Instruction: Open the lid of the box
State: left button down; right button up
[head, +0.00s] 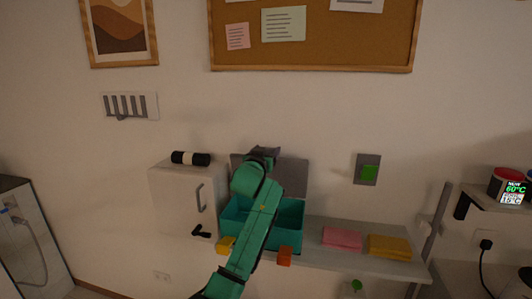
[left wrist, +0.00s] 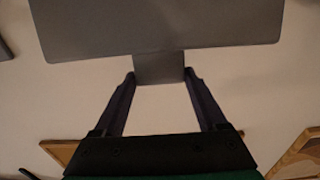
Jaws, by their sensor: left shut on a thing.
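The teal box (head: 291,213) stands on the wall shelf, and its inside shows. Its grey lid (head: 293,176) stands raised behind the opening. My left arm crosses in front of the box and hides part of it and of the lid. My left gripper (head: 265,152) is at the lid's upper edge. In the left wrist view, the left gripper (left wrist: 160,76) is shut on a tab (left wrist: 158,66) of the grey lid, with a finger on each side; the lid panel (left wrist: 155,25) fills the top. My right gripper is not in view.
A white cabinet (head: 178,199) with a handle stands left of the box, with a black and white roll (head: 190,158) on top. A pink pad (head: 342,238) and a yellow pad (head: 389,247) lie on the shelf (head: 330,262) to the right. A corkboard (head: 310,50) hangs above.

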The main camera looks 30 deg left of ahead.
pick_arm(q)
jog(key=shift+r, duration=0.35)
grip_release()
jog(key=shift+s+d, duration=0.1)
jog(key=shift+s, duration=0.1)
jog(key=shift+f, duration=0.15)
jog(key=shift+s+d+f, duration=0.1)
jog(key=shift+s+f, duration=0.05)
jog(key=shift+s, duration=0.1)
jog(key=b+v, duration=0.5)
jog(key=v, duration=0.9)
jog(key=shift+r+b, duration=0.25)
jog(key=shift+b, duration=0.05)
